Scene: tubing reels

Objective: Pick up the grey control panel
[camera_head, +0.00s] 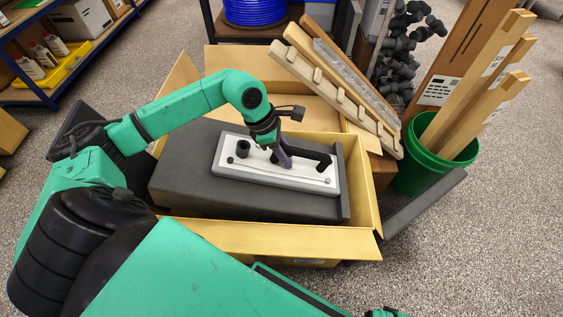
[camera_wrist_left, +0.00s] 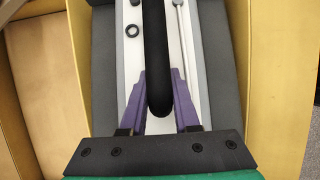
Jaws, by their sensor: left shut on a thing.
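The grey control panel (camera_head: 258,171) is a flat light-grey plate with a black knob, a thin rod and a black bar handle (camera_head: 314,158). It lies on dark grey foam (camera_head: 185,172) inside an open cardboard box. My left gripper (camera_head: 284,160) reaches down over the panel, its purple fingers at the handle. In the left wrist view the two fingers (camera_wrist_left: 160,78) stand on either side of the black handle (camera_wrist_left: 154,40), shut on it. The panel's face (camera_wrist_left: 187,62) shows behind. My right gripper is not in view.
The cardboard box (camera_head: 300,240) has raised flaps around the foam. Notched wooden boards (camera_head: 340,90) lean at its back right. A green bucket (camera_head: 420,165) with wooden posts stands to the right, near a dark grey slab (camera_head: 425,205). Blue tubing (camera_head: 255,10) sits behind.

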